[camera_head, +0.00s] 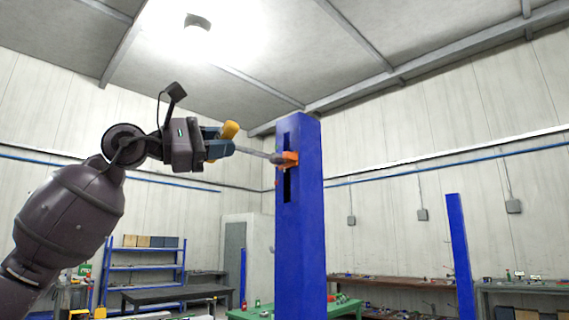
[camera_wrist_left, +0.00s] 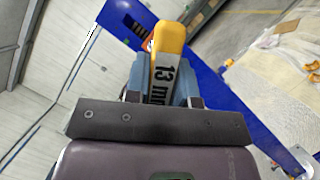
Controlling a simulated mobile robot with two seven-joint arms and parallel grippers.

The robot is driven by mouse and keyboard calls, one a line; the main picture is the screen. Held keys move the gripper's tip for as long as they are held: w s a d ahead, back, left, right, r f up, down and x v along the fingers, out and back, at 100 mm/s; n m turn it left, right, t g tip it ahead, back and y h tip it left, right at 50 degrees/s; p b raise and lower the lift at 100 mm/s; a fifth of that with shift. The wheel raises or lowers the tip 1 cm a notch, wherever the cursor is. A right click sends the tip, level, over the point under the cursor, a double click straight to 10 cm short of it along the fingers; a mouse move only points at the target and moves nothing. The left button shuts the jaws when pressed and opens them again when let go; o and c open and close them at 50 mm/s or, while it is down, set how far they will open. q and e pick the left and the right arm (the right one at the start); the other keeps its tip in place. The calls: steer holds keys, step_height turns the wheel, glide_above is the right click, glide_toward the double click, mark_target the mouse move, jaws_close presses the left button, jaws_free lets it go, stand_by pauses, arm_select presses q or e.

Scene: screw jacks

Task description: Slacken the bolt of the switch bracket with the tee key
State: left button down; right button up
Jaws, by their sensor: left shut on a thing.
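The tee key has a yellow handle (camera_head: 230,130) and a grey shaft (camera_head: 252,152). My left gripper (camera_head: 222,146) is shut on the tee key by its handle. In the left wrist view the yellow handle (camera_wrist_left: 165,75) reads "13 mm" between the blue fingers. The shaft reaches right to the orange switch bracket (camera_head: 289,158) on the blue post (camera_head: 305,240). The shaft's tip is at or close to the bracket's left side; I cannot tell whether it sits on the bolt. The bolt itself is hidden or too small to make out. My right gripper is not in view.
The blue post has a dark vertical slot (camera_head: 287,170). A second blue post (camera_head: 460,255) stands farther right. Behind are a blue shelf rack (camera_head: 145,268), a green table (camera_head: 345,308) and workbenches along the wall. The air around my left arm is clear.

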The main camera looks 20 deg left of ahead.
arm_select(q)
steer(key=s, duration=0.1)
steer(key=s+a+b, duration=0.1)
steer(key=s, duration=0.1)
steer(key=s+a+b, duration=0.1)
steer(key=s, duration=0.1)
steer(key=shift+s+a+f, duration=0.1)
steer(key=shift+s+a, duration=0.05)
steer(key=shift+s, duration=0.05)
steer(key=shift+s+a, duration=0.2)
steer(key=shift+s, duration=0.35)
stand_by(0.4)
